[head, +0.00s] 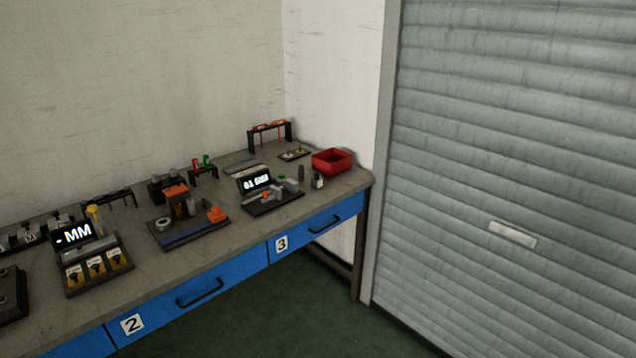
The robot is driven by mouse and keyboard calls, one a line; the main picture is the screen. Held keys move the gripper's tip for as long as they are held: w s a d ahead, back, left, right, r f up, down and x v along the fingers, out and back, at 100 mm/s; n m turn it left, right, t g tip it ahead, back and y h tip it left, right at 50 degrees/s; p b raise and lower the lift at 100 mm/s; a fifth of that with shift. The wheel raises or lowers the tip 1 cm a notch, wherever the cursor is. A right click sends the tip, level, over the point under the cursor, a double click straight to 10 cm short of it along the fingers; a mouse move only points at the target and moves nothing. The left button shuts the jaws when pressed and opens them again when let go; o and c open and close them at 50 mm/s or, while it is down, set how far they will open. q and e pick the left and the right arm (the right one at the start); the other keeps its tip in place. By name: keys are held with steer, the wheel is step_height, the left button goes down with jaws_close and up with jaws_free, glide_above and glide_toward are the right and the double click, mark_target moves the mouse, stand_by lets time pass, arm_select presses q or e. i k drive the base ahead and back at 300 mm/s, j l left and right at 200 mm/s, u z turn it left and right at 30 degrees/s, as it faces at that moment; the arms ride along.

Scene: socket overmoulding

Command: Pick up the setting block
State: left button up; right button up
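No gripper of mine shows in the head view. I cannot tell for sure which small part is the setting block. A station with a lit display (256,182) stands toward the right end of the bench, with small grey blocks (291,186) on its dark base. Left of it, a fixture with orange parts (217,214) sits on a dark plate. Further left is a station with a display reading "-MM" (73,235) and several yellow-labelled slots in front. All of these are small in the picture.
A grey-topped bench (240,236) with blue drawers numbered 2 and 3 runs along the wall. A red bin (331,162) stands at its right end, near a black rack (270,133). A grey roller shutter (510,160) is on the right. The green floor (290,310) before the bench is clear.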

mark_target(316, 180)
steer(key=u, duration=0.3)
steer(key=i+l+u, duration=0.15)
steer(key=u, duration=0.2)
steer(key=i+l+u, duration=0.1)
steer(key=u, duration=0.25)
steer(key=l+u, duration=0.3)
steer(key=i+l+u, duration=0.2)
steer(key=l, duration=0.25)
steer(key=l+u, duration=0.2)
steer(key=l, duration=0.25)
steer(key=l+u, duration=0.1)
steer(key=l, duration=0.4)
steer(key=i+l, duration=0.1)
steer(key=l, duration=0.35)
steer(key=u, duration=0.05)
